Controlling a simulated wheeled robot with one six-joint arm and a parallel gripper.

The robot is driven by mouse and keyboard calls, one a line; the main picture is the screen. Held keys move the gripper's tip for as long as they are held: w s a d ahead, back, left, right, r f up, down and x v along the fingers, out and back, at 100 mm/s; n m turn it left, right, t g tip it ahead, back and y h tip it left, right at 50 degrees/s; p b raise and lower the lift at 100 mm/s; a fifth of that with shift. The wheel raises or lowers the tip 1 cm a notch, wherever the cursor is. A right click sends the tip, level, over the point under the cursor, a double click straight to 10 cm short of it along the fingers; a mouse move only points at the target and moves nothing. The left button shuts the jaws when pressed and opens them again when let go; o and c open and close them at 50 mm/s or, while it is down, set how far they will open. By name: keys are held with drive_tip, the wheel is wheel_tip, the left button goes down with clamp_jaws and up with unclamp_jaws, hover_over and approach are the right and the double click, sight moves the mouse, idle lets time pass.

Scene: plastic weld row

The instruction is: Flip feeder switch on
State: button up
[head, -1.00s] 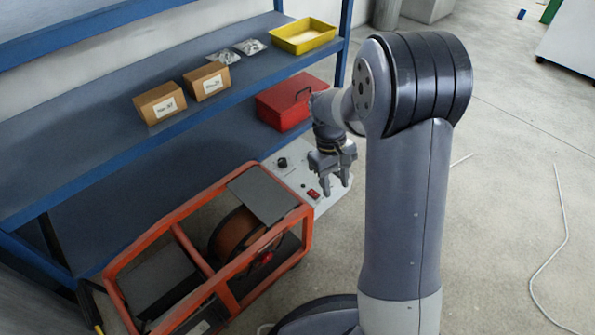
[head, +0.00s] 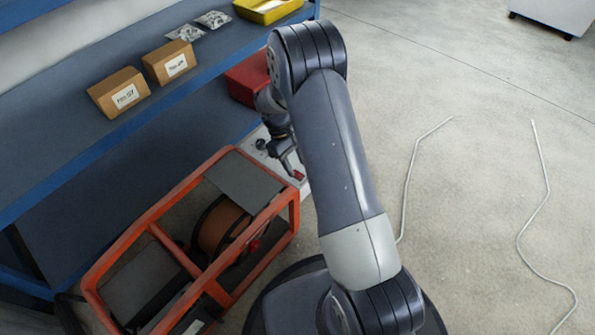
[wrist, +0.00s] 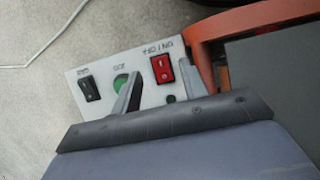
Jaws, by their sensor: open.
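A light control panel (wrist: 107,64) shows in the wrist view. It carries a red rocker switch (wrist: 162,69), a round green button or lamp (wrist: 120,82) and a black rocker switch (wrist: 88,88). The labels are too blurred to tell which is the feeder switch, and so is the rockers' on or off position. My gripper (wrist: 159,62) is open, its fingers on either side of the red rocker in the picture; contact cannot be told. In the head view my gripper (head: 291,164) is over the panel, beside the red switch (head: 298,175), with much of the panel hidden by my arm.
An orange-framed machine (head: 167,240) with a spool (head: 222,226) stands right beside the panel. Thin cables (head: 408,185) lie on the open floor at right.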

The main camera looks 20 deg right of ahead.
sight(297, 174)
drive_tip(key=shift+b+x, duration=0.3)
drive_tip(key=shift+x, duration=1.05)
drive_tip(key=shift+c, duration=0.3)
clamp_jaws()
